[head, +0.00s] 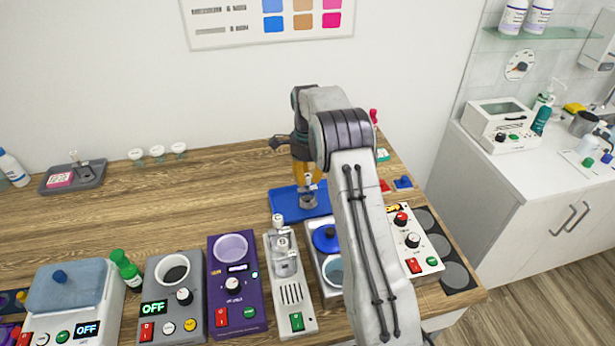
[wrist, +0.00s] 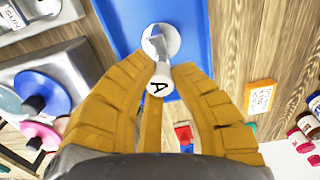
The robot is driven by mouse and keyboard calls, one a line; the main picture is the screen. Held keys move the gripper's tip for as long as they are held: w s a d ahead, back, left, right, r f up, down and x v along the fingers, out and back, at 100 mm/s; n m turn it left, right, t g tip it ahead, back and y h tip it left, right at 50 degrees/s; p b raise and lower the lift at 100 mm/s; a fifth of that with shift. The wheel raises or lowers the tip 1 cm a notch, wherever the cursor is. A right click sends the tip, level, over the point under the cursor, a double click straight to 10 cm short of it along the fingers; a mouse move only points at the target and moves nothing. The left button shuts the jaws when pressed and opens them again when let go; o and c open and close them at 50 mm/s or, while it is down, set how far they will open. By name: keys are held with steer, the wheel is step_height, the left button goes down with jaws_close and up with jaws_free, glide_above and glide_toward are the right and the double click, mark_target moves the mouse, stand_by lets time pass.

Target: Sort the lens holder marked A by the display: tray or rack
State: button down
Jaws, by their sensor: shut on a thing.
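The lens holder marked A (wrist: 157,87) is between the yellow fingers of my gripper (wrist: 163,70), which is shut on it. Its letter faces the wrist camera, and its round pale base shows beyond the fingertips. In the head view my gripper (head: 308,172) is over the blue tray (head: 283,204), with the holder (head: 308,200) below the fingers. I cannot tell whether the base touches the tray. The tray also shows in the wrist view (wrist: 120,22). Lit OFF displays are on a grey device (head: 154,307) and a white device (head: 87,329). I cannot identify the rack for certain.
A purple device (head: 234,297), a pale grey slotted unit (head: 290,290) and a white device (head: 420,250) crowd the front of the bench. A grey tray (head: 90,178) with a pink block is at back left. Bare wood lies left of the blue tray.

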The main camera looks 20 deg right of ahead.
steer(key=shift+f, duration=0.3)
stand_by(0.5)
steer(key=c, duration=0.7)
jaws_free()
steer(key=shift+r, duration=0.2)
steer(key=shift+r+p, duration=2.3)
steer(key=shift+r, duration=0.55)
